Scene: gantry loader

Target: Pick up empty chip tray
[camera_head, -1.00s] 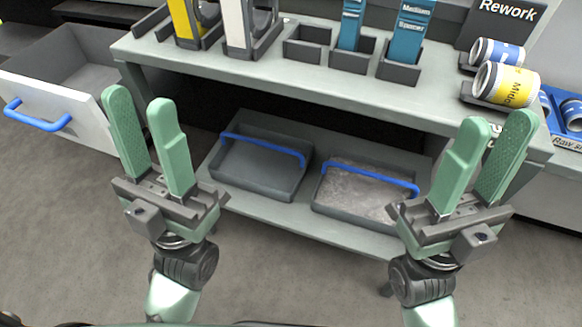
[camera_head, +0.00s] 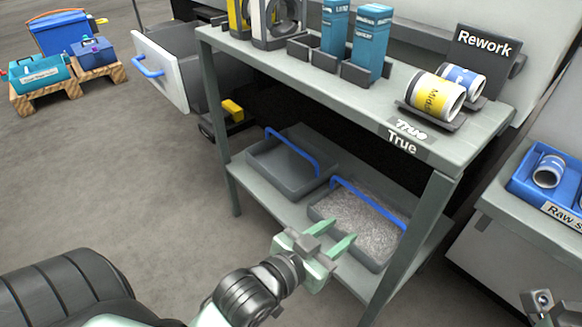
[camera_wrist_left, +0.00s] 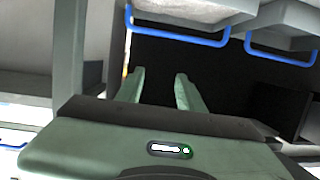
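The empty chip tray (camera_head: 283,180) is dark grey with a blue bar handle. It sits on the cart's lower shelf, left of a second tray (camera_head: 378,258) filled with grey chips. My left gripper (camera_head: 342,231) is open and empty, in front of the filled tray and right of the empty one. In the left wrist view my fingers (camera_wrist_left: 158,74) are apart with nothing between them.
The cart's top (camera_head: 330,85) overhangs the shelf, and its front right leg (camera_head: 408,245) stands beside the filled tray. An open drawer (camera_head: 165,65) is at left.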

